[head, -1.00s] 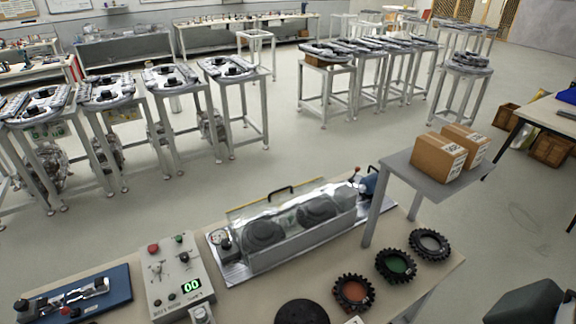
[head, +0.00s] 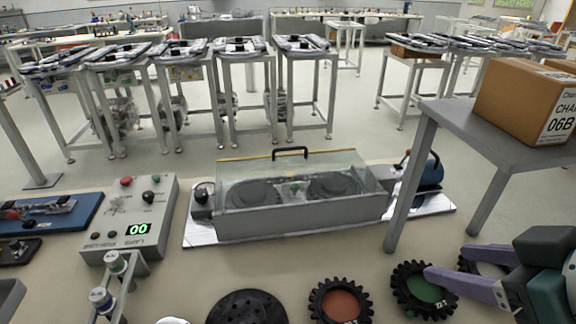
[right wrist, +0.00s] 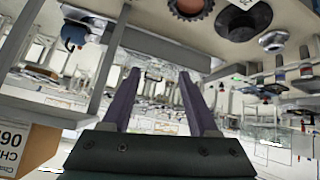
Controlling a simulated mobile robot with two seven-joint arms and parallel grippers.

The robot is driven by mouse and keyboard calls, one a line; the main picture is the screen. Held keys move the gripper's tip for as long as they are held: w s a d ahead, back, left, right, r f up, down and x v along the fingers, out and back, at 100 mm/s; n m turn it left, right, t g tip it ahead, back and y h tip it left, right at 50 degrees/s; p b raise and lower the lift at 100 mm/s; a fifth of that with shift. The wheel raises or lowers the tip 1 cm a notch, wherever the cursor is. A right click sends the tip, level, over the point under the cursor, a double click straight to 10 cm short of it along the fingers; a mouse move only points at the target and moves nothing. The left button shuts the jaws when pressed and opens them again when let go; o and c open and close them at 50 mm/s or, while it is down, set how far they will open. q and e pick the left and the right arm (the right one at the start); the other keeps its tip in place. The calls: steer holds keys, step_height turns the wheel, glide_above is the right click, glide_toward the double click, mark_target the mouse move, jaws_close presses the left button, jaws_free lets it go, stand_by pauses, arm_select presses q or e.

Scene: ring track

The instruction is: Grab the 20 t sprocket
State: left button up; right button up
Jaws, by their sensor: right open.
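A toothed black sprocket with a red centre (head: 340,304) lies on the bench at the front in the head view. To its right lies one with a green centre (head: 416,291). A third toothed sprocket (head: 484,268) is partly hidden behind my right gripper (head: 447,264). Their small labels are too small to read surely, so I cannot tell which is the 20 t sprocket. My right gripper's purple fingers are apart and empty, close to the green-centred sprocket. In the right wrist view the open fingers (right wrist: 158,73) hold nothing; the red-centred sprocket (right wrist: 190,7) shows at the top. My left gripper is not in view.
A grey raised shelf (head: 470,128) with a cardboard box (head: 520,100) stands at right, its leg near the sprockets. A clear-covered machine (head: 290,195) sits behind. A control box (head: 130,220) is at left. A black disc (head: 248,308) lies left of the sprockets.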

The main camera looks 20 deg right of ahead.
step_height(320, 180, down, 15)
steer(key=w+d+t+y+b, duration=0.1)
steer(key=w+d+t+b, duration=0.15)
steer(key=b, duration=1.15)
steer(key=n+t+y+b, duration=0.2)
steer(key=y+b, duration=0.1)
steer(key=b, duration=0.9)
glide_toward(358, 289)
steer(key=shift+s+r+g, duration=0.25)
steer(key=shift+s+r, duration=0.15)
steer(key=shift+s, duration=0.2)
steer(key=shift+w+a+f, duration=0.15)
steer(key=shift+w+f, duration=0.05)
steer(key=shift+w, duration=0.2)
steer(key=b+x, duration=0.1)
steer(key=x, duration=0.2)
steer(key=shift+w+b, duration=0.35)
steer(key=shift+b, duration=0.05)
steer(key=shift+b+x, duration=1.2)
steer(key=shift+x, duration=1.2)
steer(key=shift+w+f, duration=0.1)
steer(key=shift+w, duration=0.2)
steer(key=shift+c, duration=0.2)
steer(key=c, duration=0.6)
jaws_close()
